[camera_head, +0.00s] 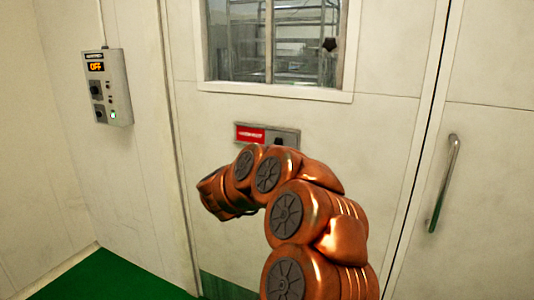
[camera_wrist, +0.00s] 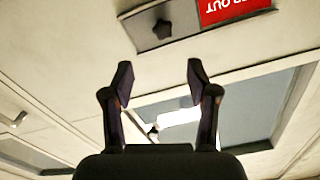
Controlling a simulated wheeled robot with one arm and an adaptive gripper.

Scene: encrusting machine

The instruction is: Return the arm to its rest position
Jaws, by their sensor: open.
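My arm is orange-copper and bends in front of a pale door, seen in the head view. My gripper (camera_wrist: 160,80) shows in the wrist view with its two dark fingers spread apart and nothing between them. The gripper fingers are hidden in the head view. In the wrist view, the panel with a dark knob (camera_wrist: 163,30) and a red label (camera_wrist: 232,8) lies beyond the fingertips, apart from them.
A pale door has a window (camera_head: 275,45) and a red-labelled panel with a knob (camera_head: 252,133). A control box (camera_head: 110,88) reading OFF hangs on the left wall. A vertical metal handle (camera_head: 444,185) is at right. Green floor (camera_head: 110,277) shows at lower left.

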